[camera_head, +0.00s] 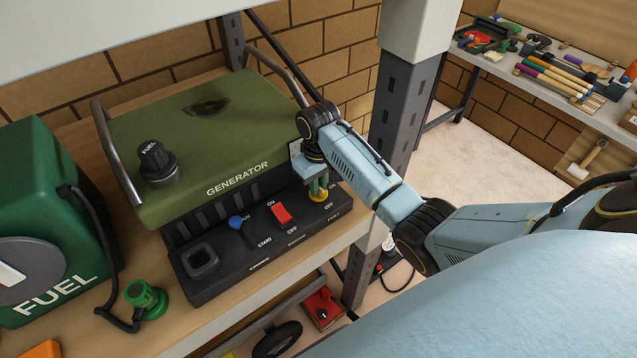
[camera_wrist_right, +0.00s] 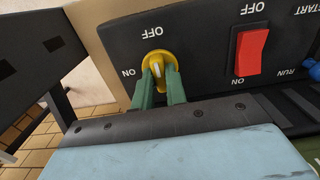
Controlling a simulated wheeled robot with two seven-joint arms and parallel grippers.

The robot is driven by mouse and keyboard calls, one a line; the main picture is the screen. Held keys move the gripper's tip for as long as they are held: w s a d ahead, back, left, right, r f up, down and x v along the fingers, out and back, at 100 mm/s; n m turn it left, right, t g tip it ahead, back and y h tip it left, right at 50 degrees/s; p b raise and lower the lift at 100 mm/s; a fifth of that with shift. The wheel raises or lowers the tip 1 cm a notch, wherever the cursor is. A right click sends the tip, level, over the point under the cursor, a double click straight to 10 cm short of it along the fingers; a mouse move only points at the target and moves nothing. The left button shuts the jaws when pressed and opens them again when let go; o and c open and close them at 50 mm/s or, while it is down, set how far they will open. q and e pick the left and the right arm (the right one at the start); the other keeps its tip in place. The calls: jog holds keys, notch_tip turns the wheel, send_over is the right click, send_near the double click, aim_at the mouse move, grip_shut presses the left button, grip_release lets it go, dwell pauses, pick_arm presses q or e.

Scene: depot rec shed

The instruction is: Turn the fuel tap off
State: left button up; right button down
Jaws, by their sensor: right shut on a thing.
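The generator (camera_head: 215,140) sits on a wooden bench, with its dark control panel facing me. The fuel tap is a yellow round knob (camera_head: 318,197) at the panel's right end; it also shows in the wrist view (camera_wrist_right: 158,59), with OFF printed above it and ON to its left. A pale mark on the knob runs roughly up and down in that view. My right gripper (camera_head: 317,186) is shut on the tap, its green fingers (camera_wrist_right: 161,84) on either side of the knob's grip, hiding part of it. My left gripper is not in view.
A red rocker switch (camera_head: 280,214) and a blue knob (camera_head: 236,222) sit left of the tap. A green fuel can (camera_head: 50,200) stands left of the generator. A grey shelf post (camera_head: 405,110) rises close behind my right arm.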

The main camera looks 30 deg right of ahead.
jog(key=shift+m, duration=0.3)
jog(key=c, duration=1.4)
grip_release()
jog(key=shift+c, duration=0.2)
jog(key=shift+r, duration=0.15)
notch_tip(320, 180, up, 13)
